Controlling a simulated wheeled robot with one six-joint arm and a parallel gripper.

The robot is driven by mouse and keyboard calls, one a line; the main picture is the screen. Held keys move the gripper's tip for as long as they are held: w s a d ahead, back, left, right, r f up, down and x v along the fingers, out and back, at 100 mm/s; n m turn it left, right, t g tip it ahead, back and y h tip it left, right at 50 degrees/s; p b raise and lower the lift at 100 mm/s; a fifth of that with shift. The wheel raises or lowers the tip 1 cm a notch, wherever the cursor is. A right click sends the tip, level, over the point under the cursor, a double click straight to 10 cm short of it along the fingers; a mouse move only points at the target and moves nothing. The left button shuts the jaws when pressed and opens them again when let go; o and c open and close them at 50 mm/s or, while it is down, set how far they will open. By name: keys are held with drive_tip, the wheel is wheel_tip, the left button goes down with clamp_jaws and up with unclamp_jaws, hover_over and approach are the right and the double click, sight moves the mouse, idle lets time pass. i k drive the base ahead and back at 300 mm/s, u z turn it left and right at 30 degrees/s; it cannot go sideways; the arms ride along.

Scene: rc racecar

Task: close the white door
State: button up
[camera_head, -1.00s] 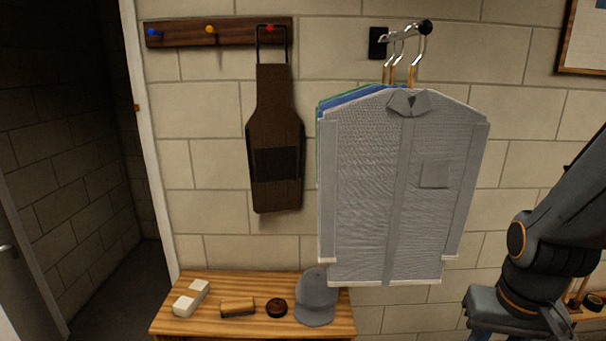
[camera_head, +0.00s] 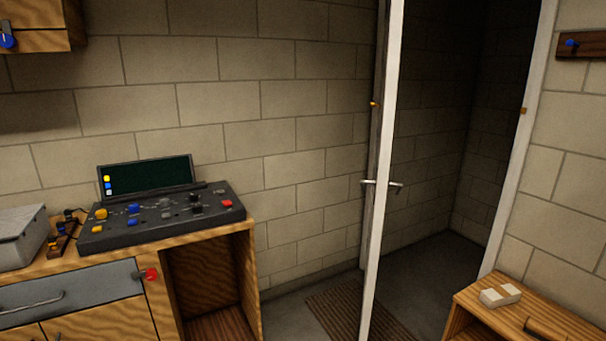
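The white door (camera_head: 379,150) shows nearly edge-on in the head view, right of centre. It stands open, with a metal handle (camera_head: 381,184) sticking out on both sides. The dark doorway (camera_head: 440,140) opens to its right, bounded by a white frame post (camera_head: 513,150). My gripper is not in the head view, so its place and state are hidden.
A wooden workbench (camera_head: 90,262) with a dark control panel (camera_head: 160,218) and screen stands at the left. A slatted mat (camera_head: 335,308) lies on the floor by the door. A wooden bench (camera_head: 560,308) with a white block is at the lower right.

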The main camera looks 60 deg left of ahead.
sight(394, 13)
drive_tip(key=u, duration=0.65)
drive_tip(key=k, duration=0.9)
drive_tip(key=u, duration=1.3)
drive_tip(key=i, duration=1.9)
drive_tip(key=z, duration=0.9)
drive_tip(key=k, duration=0.3)
drive_tip(key=u, duration=1)
drive_tip(key=i, duration=0.65)
drive_tip(key=z, duration=0.45)
drive_tip(key=i, duration=0.6)
drive_tip(key=z, duration=0.5)
